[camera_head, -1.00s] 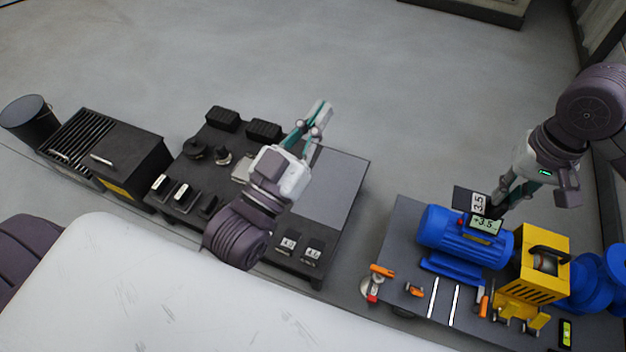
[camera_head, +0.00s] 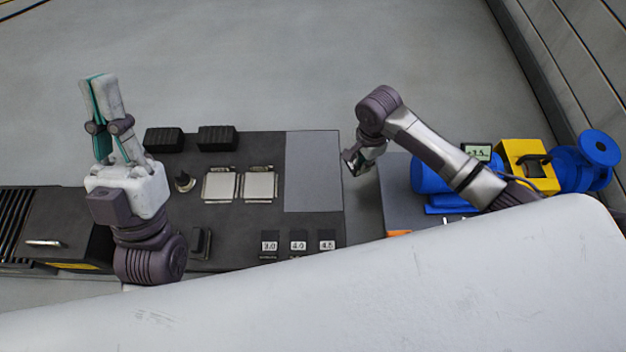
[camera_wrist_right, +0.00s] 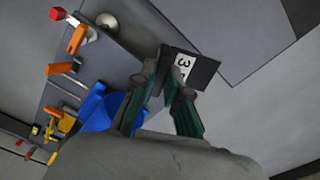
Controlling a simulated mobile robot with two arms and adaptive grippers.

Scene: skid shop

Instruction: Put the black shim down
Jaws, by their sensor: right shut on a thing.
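The black shim (camera_wrist_right: 205,70) with a white "3.5" label is between the fingertips of my right gripper (camera_wrist_right: 176,88) in the right wrist view, and the jaws are shut on it. Part of the label is hidden by a finger. In the head view my right gripper (camera_head: 360,158) is over the gap between the dark bench (camera_head: 240,225) and the motor's bench. The shim is hard to make out there. My left gripper (camera_head: 102,110) is raised over the bench's left part, its fingers seen edge-on and apparently empty.
A bare grey panel (camera_head: 313,175) covers the dark bench's right part. Shims labelled 3.0 (camera_head: 269,243), 4.0 (camera_head: 298,241) and 4.5 (camera_head: 327,241) stand along its front edge. Two silver plates (camera_head: 220,186) lie left of the panel. The blue motor (camera_head: 428,178) stands right.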

